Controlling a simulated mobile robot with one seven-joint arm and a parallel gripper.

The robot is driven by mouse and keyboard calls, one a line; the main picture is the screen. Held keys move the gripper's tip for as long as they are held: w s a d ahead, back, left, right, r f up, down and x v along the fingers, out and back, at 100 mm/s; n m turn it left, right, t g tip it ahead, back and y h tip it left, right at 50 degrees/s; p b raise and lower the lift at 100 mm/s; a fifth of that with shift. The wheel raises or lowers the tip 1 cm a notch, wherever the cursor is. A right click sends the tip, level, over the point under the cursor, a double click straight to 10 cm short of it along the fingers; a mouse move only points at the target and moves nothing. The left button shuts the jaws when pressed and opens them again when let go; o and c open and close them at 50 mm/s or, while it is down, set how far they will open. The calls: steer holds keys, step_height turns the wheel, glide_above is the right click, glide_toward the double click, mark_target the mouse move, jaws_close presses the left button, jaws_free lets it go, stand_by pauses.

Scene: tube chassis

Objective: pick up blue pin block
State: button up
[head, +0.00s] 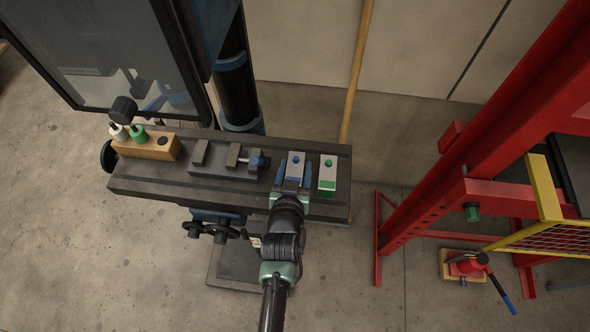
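The blue pin block (295,164) is a pale block with a blue pin on top and a blue band at its near end. It stands on the dark bench table (335,205), right of centre. My gripper (294,174) reaches over it from the near side. Its blue fingers lie to the left and right of the block. I cannot tell whether they touch it. The block's near end is partly hidden by my gripper.
On the left are a dark vise (225,160) and a wooden holder (160,148) with white and green pieces. A red frame (450,185) stands to the right.

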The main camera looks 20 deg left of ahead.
jaws_close()
steer(key=shift+r, duration=0.1)
steer(key=shift+r, duration=0.1)
